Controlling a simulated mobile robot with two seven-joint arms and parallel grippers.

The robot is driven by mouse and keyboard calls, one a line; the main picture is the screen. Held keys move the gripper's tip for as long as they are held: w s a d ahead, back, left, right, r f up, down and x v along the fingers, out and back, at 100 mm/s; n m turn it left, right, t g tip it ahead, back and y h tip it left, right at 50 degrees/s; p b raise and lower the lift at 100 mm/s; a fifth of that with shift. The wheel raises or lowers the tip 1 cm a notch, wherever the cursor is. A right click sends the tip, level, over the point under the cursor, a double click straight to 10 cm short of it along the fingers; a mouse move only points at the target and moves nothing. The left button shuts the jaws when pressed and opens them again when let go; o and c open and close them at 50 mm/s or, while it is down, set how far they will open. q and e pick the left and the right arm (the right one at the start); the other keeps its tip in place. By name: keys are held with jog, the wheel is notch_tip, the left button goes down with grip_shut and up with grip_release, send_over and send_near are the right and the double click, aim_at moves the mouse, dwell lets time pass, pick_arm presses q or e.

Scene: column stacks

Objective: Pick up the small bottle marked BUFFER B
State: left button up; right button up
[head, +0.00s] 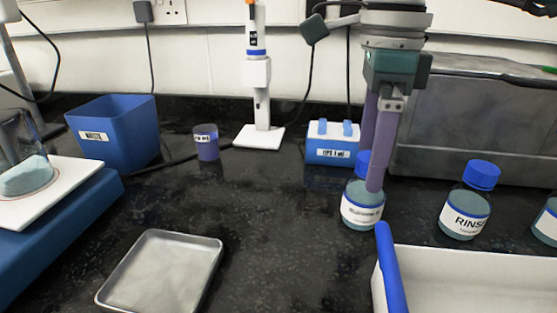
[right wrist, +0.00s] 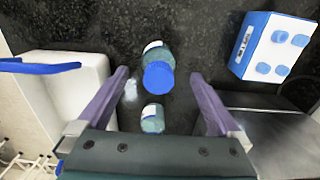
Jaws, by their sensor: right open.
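A small bottle with a blue cap and blue-green contents (head: 358,212) stands upright on the dark bench, right of centre in the head view. Its white label has dark print too small to read surely. My right gripper (head: 372,170) points down over this bottle, open and empty. One purple finger passes in front of the bottle and hides part of it. In the right wrist view the blue cap (right wrist: 158,76) lies between the open fingertips, with dark gaps on both sides. My left gripper is in neither view.
A bottle marked RINSE (head: 465,210) stands to the right, another at the right edge. A white tray with a blue handle (head: 392,270) is close in front. A tips box (head: 333,150) stands behind. A metal tray (head: 165,270) lies left; the middle bench is clear.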

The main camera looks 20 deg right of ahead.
notch_tip(320, 180, down, 6)
jog(key=shift+s+d+r, duration=0.1)
jog(key=shift+s+r, duration=0.05)
jog(key=shift+r, duration=0.05)
jog(key=shift+r, duration=0.1)
grip_shut()
dwell(0.8)
